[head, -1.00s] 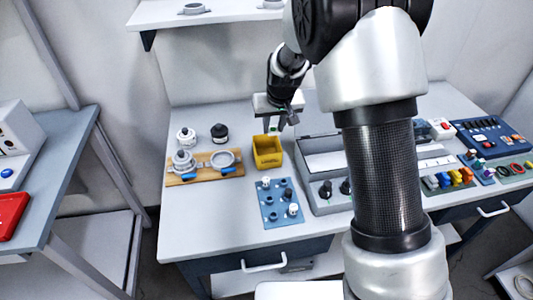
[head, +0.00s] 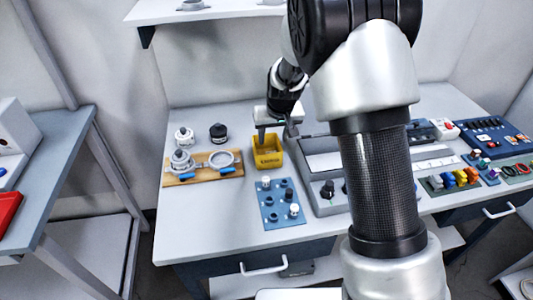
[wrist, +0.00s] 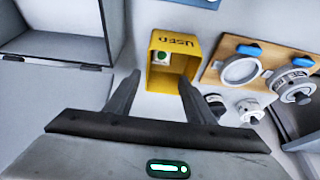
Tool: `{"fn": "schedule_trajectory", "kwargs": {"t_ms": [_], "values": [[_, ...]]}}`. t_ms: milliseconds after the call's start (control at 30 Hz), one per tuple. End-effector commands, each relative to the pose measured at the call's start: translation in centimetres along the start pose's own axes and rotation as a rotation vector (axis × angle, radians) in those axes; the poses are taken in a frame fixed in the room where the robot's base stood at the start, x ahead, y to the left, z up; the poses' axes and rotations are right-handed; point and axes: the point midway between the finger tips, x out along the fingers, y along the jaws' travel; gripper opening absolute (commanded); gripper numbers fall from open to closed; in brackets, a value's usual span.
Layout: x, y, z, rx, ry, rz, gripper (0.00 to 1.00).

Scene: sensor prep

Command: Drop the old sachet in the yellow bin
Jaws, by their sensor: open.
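The yellow bin (head: 268,160), marked "USED", stands on the bench behind the blue plate. In the wrist view the yellow bin (wrist: 157,85) is open towards me. A small white thing with a green spot, apparently the old sachet (wrist: 160,57), lies inside it, near the lettered wall. My gripper (head: 277,134) is above the bin with its fingers spread apart. In the wrist view my gripper (wrist: 159,78) is open and empty, with one finger at each side of the bin. The sachet is not visible in the head view.
A wooden board with clamp rings (head: 203,168) lies left of the bin, with a white cap (head: 184,137) and black cap (head: 218,133) behind. A blue plate with knobs (head: 281,204) lies in front. A grey case (head: 323,165) stands close on the right.

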Motion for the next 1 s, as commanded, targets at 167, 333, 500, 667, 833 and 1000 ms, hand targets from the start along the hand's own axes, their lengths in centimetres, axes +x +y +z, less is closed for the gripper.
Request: {"fn": "schedule_trajectory", "kwargs": {"t_ms": [167, 333, 500, 667, 833, 1000], "values": [[-0.4, 0.0, -0.1, 0.0, 0.001, 0.0, 0.49], [-2.8, 0.0, -0.2, 0.001, 0.004, -0.001, 0.49], [-6.9, -0.1, -0.2, -0.001, 0.005, -0.002, 0.49], [-10.9, -0.1, -0.2, 0.0, 0.004, -0.001, 0.49], [-14.5, 0.0, -0.1, 0.0, 0.004, -0.001, 0.49], [-16.6, 0.0, 0.0, 0.0, 0.001, -0.001, 0.49]]}}
